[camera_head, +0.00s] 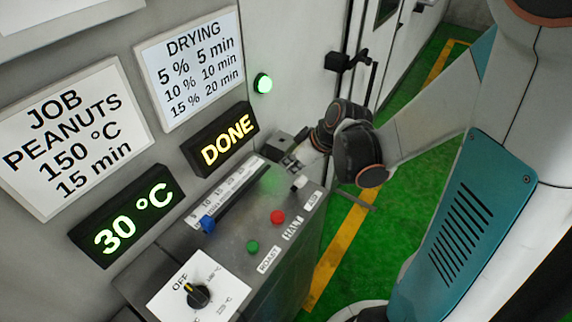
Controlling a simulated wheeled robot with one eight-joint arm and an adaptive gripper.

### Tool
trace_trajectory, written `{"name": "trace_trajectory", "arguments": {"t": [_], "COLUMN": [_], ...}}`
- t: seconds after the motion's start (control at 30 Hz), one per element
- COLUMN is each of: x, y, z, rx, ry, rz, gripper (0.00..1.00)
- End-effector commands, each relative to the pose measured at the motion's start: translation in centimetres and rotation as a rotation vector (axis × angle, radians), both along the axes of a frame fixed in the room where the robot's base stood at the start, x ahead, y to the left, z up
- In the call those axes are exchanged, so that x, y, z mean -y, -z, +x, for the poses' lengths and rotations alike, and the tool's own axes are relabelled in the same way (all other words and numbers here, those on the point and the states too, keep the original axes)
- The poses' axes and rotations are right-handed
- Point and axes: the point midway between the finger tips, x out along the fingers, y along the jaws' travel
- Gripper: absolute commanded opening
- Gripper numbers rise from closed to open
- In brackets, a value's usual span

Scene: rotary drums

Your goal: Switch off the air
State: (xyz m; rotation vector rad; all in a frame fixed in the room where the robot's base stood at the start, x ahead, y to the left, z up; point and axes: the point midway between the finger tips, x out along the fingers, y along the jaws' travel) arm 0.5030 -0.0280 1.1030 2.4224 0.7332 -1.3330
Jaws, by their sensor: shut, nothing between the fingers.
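The air control is a small pale piece (299,182) at the far end of the grey console, beside a label that seems to read AIR (312,201). Its on or off position is too small to tell. My gripper (291,164) is just behind it, low over the console's far end, and is shut and empty. Whether the fingers touch the control cannot be told. A green lamp (264,83) on the wall is lit.
The console also has a red button (278,217), a green button (253,246), a blue slider knob (207,223) and a black dial (197,295). Displays read DONE (229,140) and 30 °C (130,217). Green floor lies free to the right.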

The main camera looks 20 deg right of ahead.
Motion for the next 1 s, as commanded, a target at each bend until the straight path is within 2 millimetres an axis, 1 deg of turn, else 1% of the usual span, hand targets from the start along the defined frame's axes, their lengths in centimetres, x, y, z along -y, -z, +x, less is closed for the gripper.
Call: {"name": "trace_trajectory", "arguments": {"t": [0.23,0.57,1.0], "x": [0.0,0.0,-0.1], "y": [-0.3,-1.6,-1.8], "z": [0.0,0.0,0.0], "rx": [-0.002,-0.003,-0.004], "ry": [-0.001,-0.001,-0.001], "rz": [-0.001,-0.001,-0.002], "gripper": [0.0,0.0,0.0]}}
